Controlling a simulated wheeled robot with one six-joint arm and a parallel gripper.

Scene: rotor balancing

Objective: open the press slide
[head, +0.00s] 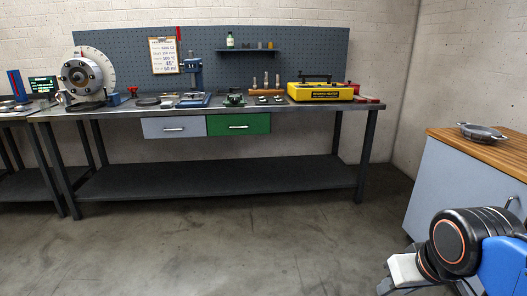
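A blue press-like stand (193,84) with an upright column and a flat blue base stands on the back workbench, left of the middle. It is small in the picture, so I cannot make out its slide or tell how far open it is. Part of my arm, a black joint with an orange ring and a blue link, shows at the lower right, far from the bench.
The long metal workbench (110,110) has a grey drawer (173,128) and a green drawer (238,124), both shut. A yellow machine (318,92) stands to the right, a round dial machine (85,77) to the left. A wood-topped cabinet (450,180) stands at right. The floor between is clear.

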